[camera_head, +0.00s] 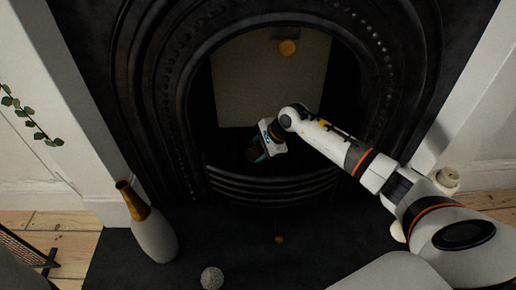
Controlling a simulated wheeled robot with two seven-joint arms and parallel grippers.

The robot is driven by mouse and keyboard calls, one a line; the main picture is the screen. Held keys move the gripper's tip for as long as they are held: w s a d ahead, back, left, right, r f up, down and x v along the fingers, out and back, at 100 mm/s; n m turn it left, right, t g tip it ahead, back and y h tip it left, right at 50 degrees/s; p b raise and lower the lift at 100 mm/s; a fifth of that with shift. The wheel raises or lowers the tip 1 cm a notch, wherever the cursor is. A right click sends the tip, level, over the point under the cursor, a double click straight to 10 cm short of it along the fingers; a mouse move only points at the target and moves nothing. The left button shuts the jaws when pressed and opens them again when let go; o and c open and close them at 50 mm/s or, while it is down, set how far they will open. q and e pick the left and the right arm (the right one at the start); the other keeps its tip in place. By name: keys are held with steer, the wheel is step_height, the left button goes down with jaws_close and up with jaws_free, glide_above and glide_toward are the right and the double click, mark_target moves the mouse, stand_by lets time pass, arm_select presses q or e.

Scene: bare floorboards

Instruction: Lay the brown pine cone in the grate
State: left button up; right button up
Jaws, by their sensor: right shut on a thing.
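My right gripper (256,154) reaches in from the right, over the front bars of the black grate (273,189), inside the fireplace opening. It points down and left, and it is shut on a small dark thing. That thing fits the brown pine cone, but shadow and the fingers hide its outline. The floor of the grate is too dark to make out, so I cannot tell whether the held thing touches it. My left gripper is not in view.
The black arched surround (160,90) closes in on both sides of the opening. A white bottle-shaped vase (153,236) with a brown neck stands on the dark hearth at left. A pale rough ball (212,278) lies in front. A cream object (447,178) stands by my right arm.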

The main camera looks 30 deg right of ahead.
step_height(320, 180, down, 4)
steer(key=shift+r+b, duration=0.1)
steer(key=shift+b, duration=1)
steer(key=shift+f+b, duration=0.65)
steer(key=shift+f, duration=0.4)
steer(key=shift+f+b, duration=0.4)
steer(key=shift+f, duration=0.15)
steer(key=o, duration=1)
